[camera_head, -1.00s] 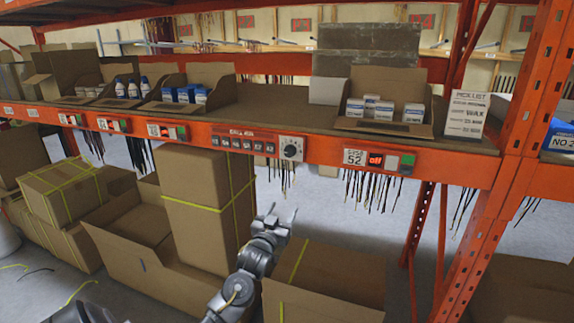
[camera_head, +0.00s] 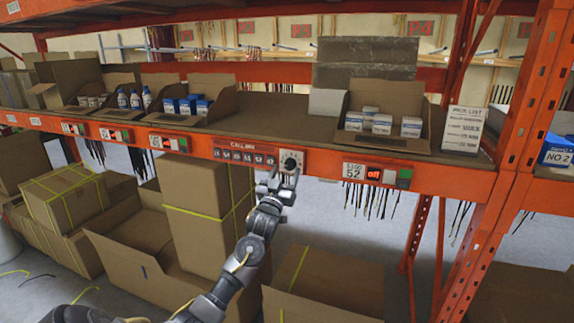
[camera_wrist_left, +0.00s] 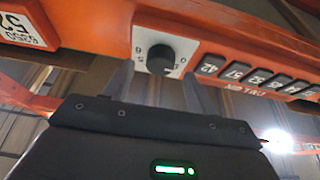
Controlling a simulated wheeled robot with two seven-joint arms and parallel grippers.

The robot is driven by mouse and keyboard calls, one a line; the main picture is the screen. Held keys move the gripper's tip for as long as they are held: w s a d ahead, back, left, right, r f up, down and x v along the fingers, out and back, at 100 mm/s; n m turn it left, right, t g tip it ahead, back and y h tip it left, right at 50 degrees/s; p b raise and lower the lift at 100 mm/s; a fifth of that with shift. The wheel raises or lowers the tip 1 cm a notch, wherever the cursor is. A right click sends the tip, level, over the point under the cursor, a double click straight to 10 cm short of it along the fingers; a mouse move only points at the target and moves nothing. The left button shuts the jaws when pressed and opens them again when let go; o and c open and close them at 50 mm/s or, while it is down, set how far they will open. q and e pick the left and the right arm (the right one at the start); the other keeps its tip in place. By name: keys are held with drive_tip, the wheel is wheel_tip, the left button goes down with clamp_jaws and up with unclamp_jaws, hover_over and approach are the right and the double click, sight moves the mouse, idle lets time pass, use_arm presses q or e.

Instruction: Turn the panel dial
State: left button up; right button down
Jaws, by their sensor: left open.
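The panel dial is a black round knob on a white square plate (camera_head: 291,161) on the orange shelf beam. In the left wrist view the knob (camera_wrist_left: 160,59) shows large, with marks around it on its plate. My left gripper (camera_head: 284,182) is open just below the dial, with its fingers pointing up at it. In the left wrist view its two fingers (camera_wrist_left: 158,88) rise on either side below the knob. I see nothing between the fingers, and I cannot tell whether they touch the plate. My right gripper is not in view.
A row of dark numbered buttons (camera_head: 244,158) sits beside the dial. A label (camera_head: 353,171) and a red display (camera_head: 374,173) are to its right. Cables (camera_head: 375,200) hang under the beam. Cardboard boxes (camera_head: 206,205) stand below; open cartons (camera_head: 383,125) sit on the shelf above.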

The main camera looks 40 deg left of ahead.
use_arm(q)
drive_tip(key=shift+x, duration=1.05)
drive_tip(key=c, duration=1)
